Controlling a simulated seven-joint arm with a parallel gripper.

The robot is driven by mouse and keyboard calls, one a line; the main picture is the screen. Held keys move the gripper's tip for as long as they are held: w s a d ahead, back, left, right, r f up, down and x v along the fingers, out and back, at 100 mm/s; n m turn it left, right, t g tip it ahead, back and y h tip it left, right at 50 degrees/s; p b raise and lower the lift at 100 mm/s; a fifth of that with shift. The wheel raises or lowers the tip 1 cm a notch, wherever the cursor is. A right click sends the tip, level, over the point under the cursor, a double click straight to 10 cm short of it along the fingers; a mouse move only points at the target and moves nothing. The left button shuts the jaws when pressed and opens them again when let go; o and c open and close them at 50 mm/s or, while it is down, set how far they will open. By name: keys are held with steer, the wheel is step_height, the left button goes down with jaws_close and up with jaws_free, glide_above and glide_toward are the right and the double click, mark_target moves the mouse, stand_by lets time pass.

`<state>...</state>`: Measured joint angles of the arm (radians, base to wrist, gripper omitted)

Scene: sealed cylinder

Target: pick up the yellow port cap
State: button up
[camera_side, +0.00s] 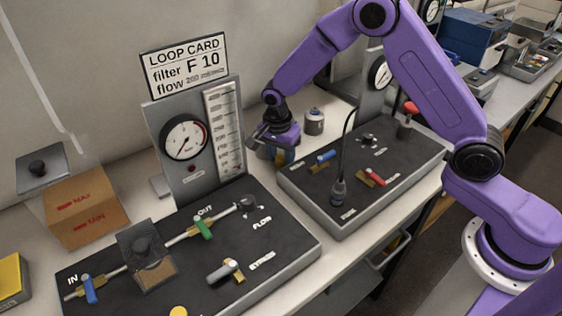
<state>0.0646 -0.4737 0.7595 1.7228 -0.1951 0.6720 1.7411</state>
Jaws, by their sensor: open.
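A round yellow piece, which looks like the yellow port cap (179,311), lies on the front of the left black panel (275,262). The bottom edge of the picture cuts it off. My gripper (270,146) is open, behind the gap between the two panels and above the bench. It is well up and to the right of the yellow piece, apart from it.
The left panel carries a blue valve handle (89,289), a green one (203,228) and a grey one (222,271). A gauge board (195,172) stands behind it. A cabled probe (338,192) stands on the right panel. A cardboard box (88,210) sits at left.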

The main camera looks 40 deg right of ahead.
steer(key=shift+f, duration=0.3)
jaws_close()
steer(key=shift+r, duration=0.15)
steer(key=shift+r, duration=0.55)
step_height(320, 180, up, 2)
steer(key=shift+r, duration=0.1)
steer(key=s+r, duration=0.2)
steer(key=s+d+r, duration=0.1)
steer(key=s+r, duration=0.1)
steer(key=r, duration=0.1)
steer(key=shift+s+r, duration=0.1)
steer(key=shift+s, duration=0.15)
steer(key=s+d+r, duration=0.2)
steer(key=s+r, duration=0.2)
steer(key=s, duration=0.5)
steer(key=shift+d+r, duration=0.15)
steer(key=shift+d, duration=0.05)
